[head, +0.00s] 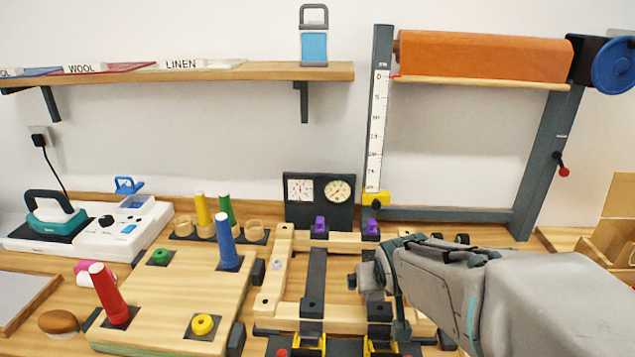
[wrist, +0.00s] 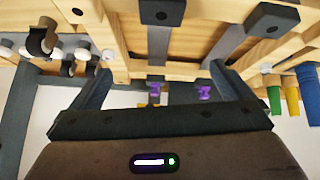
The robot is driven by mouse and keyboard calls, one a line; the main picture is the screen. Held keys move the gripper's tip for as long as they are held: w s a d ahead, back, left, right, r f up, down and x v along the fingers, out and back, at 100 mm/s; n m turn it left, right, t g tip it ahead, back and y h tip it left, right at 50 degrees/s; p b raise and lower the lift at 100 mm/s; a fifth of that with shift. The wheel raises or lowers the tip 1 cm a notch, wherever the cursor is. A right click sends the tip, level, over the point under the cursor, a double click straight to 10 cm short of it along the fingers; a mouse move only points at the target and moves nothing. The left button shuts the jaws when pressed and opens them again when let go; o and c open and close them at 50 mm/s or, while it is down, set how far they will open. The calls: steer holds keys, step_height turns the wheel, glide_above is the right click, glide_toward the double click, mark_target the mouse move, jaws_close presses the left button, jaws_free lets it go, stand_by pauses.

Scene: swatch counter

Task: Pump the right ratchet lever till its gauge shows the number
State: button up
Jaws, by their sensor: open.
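Purple catches (head: 371,228) sit at the frame's back and yellow parts (head: 381,345) at its front. A wooden peg board (head: 180,290) with a tall blue peg (head: 227,242) stands left. A roll stand's dark post (head: 380,100) rises behind.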

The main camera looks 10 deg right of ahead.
steer(key=w+a+r+n+t+y, duration=0.1)
steer(key=w+t, duration=0.7)
steer(key=w, duration=1.5)
steer(key=n+y, duration=0.1)
steer(key=y, duration=0.1)
steer(key=shift+w+a+r+y, duration=0.2)
steer(key=shift+w+r+y, duration=0.15)
steer(key=shift+r+y, duration=0.05)
steer(key=s+a+f+m+g+h, duration=0.1)
steer(key=s+g, duration=1.1)
steer(key=s, duration=2.4)
steer(key=shift+s+a+m+g+h+p, duration=0.15)
steer(key=shift+a+m+g+h+p, duration=0.2)
steer(key=shift+a+h, duration=0.4)
